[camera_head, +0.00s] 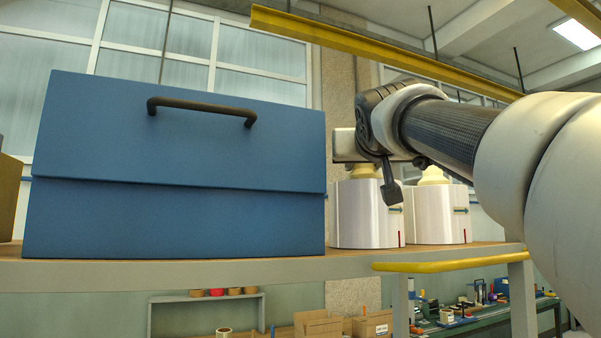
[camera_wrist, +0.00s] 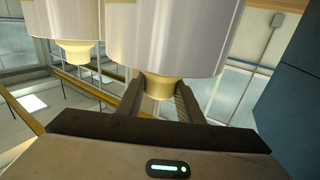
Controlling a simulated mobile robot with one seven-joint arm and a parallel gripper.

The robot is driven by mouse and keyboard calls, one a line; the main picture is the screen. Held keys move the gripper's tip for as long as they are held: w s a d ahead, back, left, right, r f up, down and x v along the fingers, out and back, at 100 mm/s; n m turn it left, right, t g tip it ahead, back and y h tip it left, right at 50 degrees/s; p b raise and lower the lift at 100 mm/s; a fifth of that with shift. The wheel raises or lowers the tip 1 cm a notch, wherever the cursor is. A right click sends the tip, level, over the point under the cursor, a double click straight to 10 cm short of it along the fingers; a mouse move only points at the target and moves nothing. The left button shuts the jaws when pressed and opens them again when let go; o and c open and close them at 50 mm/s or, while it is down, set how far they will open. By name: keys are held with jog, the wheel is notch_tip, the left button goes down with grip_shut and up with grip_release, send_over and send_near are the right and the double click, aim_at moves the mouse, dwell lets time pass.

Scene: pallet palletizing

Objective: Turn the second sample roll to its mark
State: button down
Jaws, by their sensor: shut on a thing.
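Two white sample rolls with cream cores on top stand upright side by side on the table. The left roll (camera_head: 362,215) is beside the blue box, and the right roll (camera_head: 432,215) is on its other side. Each shows a small coloured arrow on its side and a short red line near its foot; on both, the arrow and line are at the right. My gripper (camera_wrist: 158,90) is shut on the cream core of the left roll, with one finger on each side in the wrist view, which shows things upside down. In the head view my wrist hides part of this core.
A large blue box (camera_head: 175,215) with a dark handle (camera_head: 202,105) stands close to the left of the held roll. The table's front edge (camera_head: 200,274) runs below, with a yellow strip (camera_head: 450,261) at its right. A brown object (camera_head: 8,195) is at far left.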

jog(key=shift+f+m+g+h+b, duration=0.1)
jog(key=shift+m+g+h+b, duration=0.2)
jog(key=shift+m+h, duration=1)
jog(key=c, duration=1.2)
grip_release()
jog(key=shift+n+h, duration=0.3)
notch_tip(320, 180, up, 10)
jog(key=p, duration=0.4)
jog(key=shift+p, duration=0.4)
